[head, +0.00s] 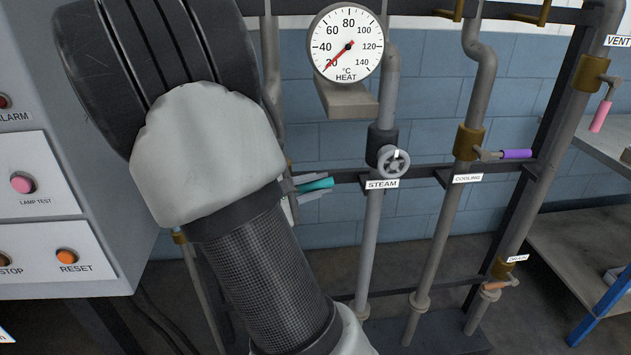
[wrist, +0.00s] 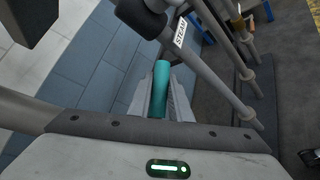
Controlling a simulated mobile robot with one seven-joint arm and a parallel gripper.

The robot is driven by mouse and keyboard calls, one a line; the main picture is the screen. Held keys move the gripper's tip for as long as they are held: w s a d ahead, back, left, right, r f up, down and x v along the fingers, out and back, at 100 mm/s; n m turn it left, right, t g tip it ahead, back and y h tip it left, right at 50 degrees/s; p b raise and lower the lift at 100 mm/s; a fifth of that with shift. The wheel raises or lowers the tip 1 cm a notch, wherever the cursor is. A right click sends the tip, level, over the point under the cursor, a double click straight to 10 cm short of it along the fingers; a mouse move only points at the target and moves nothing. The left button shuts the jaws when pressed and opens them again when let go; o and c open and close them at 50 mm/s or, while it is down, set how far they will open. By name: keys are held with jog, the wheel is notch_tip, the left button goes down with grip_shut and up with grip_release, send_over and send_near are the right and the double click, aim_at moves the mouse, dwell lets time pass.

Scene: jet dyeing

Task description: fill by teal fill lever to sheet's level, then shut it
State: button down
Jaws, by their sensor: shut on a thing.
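The teal fill lever (head: 316,184) shows behind my arm in the head view, its grip pointing right and nearly level. In the wrist view the teal lever (wrist: 161,90) lies between the two fingers of my gripper (wrist: 163,95). My gripper, also in the head view (head: 312,186), is shut on the lever's teal handle. The valve body behind the lever is hidden by my arm. The sheet and any level glass are not in view.
A heat gauge (head: 346,46) reads about 20 °C. Right of the lever stand the steam handwheel (head: 394,162), the purple cooling lever (head: 516,154), the orange drain lever (head: 497,285) and the pink vent lever (head: 600,116). A control panel (head: 40,220) with buttons stands at left.

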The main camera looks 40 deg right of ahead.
jog(key=shift+f+m+t+y+b, duration=0.3)
jog(key=shift+f+m+y+b, duration=0.3)
jog(key=shift+f+y+b, duration=0.3)
jog(key=shift+f, duration=0.15)
jog(key=c, duration=1.6)
grip_release()
jog(key=shift+c, duration=0.2)
jog(key=p+v, duration=0.4)
jog(key=v, duration=1.3)
jog(key=shift+r, duration=0.3)
